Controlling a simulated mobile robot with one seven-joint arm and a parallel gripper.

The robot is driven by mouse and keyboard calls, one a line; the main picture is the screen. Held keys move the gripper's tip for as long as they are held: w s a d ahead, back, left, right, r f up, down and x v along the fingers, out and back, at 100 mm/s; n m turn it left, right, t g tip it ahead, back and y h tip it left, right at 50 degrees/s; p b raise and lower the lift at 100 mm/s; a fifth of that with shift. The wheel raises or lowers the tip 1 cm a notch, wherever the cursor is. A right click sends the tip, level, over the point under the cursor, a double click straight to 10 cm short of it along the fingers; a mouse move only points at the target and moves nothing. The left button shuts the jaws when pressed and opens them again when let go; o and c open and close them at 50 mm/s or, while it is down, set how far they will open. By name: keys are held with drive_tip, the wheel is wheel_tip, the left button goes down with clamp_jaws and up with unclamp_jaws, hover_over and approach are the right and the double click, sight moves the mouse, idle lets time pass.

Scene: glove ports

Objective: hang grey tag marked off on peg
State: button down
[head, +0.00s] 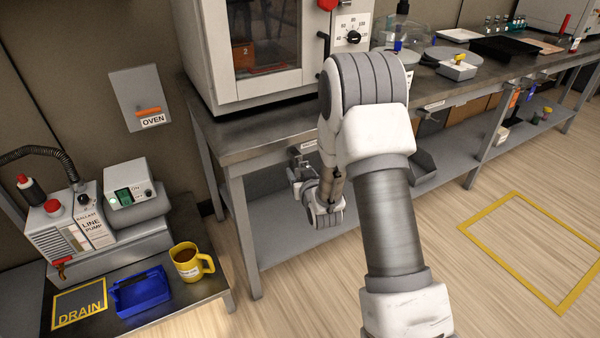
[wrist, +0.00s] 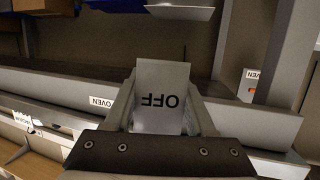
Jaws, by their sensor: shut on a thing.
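The grey tag marked OFF (wrist: 165,76) is held between the fingers of my gripper (wrist: 163,112); its lettering reads upside down in the wrist view. In the head view my gripper (head: 294,168) is beside the front edge of the oven bench, below the bench top, partly hidden by my arm. The tag cannot be made out clearly there. A grey wall plate (head: 127,84) left of the oven carries an orange bar (head: 149,112) and an OVEN label (head: 153,121). I cannot make out a peg for certain in either view.
The oven (head: 247,55) stands on the grey bench (head: 228,145). A low table at left holds a line pump (head: 70,225), a blue tray (head: 140,290) and a yellow mug (head: 188,262). A yellow floor outline (head: 490,215) at right is empty.

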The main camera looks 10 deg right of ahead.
drive_tip(key=shift+c, duration=0.8)
unclamp_jaws()
drive_tip(key=a+p+v, duration=0.1)
drive_tip(key=p+v, duration=1.1)
drive_tip(key=v, duration=0.5)
drive_tip(key=shift+d, duration=0.5)
drive_tip(key=shift+s, duration=0.2)
drive_tip(key=shift+r, duration=0.1)
